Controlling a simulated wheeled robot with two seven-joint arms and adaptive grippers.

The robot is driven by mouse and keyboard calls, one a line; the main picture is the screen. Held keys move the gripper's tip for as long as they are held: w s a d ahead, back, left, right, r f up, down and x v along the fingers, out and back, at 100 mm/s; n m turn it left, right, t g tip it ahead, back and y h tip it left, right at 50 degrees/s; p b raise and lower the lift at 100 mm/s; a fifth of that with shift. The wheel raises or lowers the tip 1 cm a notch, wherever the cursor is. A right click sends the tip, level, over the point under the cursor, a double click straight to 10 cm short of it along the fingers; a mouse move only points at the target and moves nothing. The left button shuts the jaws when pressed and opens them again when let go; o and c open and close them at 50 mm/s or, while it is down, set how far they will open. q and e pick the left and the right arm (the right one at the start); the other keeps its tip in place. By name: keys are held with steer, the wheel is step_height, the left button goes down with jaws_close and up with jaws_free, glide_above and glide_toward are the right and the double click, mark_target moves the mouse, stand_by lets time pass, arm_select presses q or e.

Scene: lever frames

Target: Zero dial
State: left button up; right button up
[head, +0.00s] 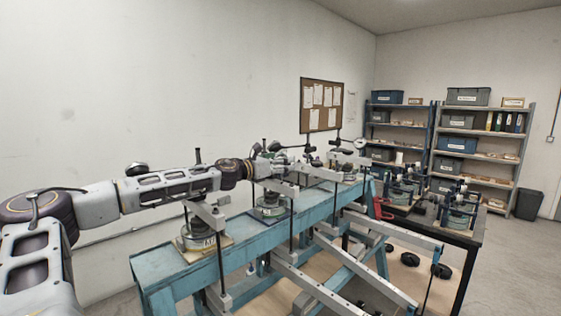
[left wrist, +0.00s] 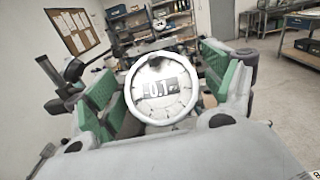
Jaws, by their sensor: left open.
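A round dial gauge (left wrist: 160,112) with a white face and pale rim fills the middle of the left wrist view. Its dark window reads about 0.1; any sign before it is hard to make out. A small white round dial (head: 360,143) shows in the head view above the far end of the blue bench. My left gripper (left wrist: 160,80) is open, with one green pad on each side of the dial in the picture. I see no contact with it. In the head view my left gripper (head: 283,160) reaches along the bench. My right gripper is not in view.
The blue bench (head: 155,267) carries several weights, posts and grey lever bars, crowded under my left arm. A dark table (head: 470,238) with more fixtures stands to the right. Shelves (head: 478,152) and a bin (head: 528,204) are at the back. Floor at right is clear.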

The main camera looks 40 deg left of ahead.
arm_select(q)
steer(key=shift+w, duration=0.1)
stand_by(0.3)
steer(key=c, duration=1.1)
steer(key=shift+o, duration=0.2)
steer(key=shift+r+n+y+p, duration=0.1)
steer(key=shift+n+y+p, duration=0.6)
steer(key=shift+n+p, duration=0.4)
steer(key=shift+r+n+y+p, duration=0.1)
steer(key=shift+n+y+p, duration=0.95)
steer(key=shift+p, duration=0.5)
steer(key=shift+a+n+g+y, duration=0.1)
steer(key=shift+n+g+y, duration=0.25)
steer(key=shift+n, duration=0.3)
steer(key=shift+n+y, duration=0.4)
steer(key=shift+y, duration=0.1)
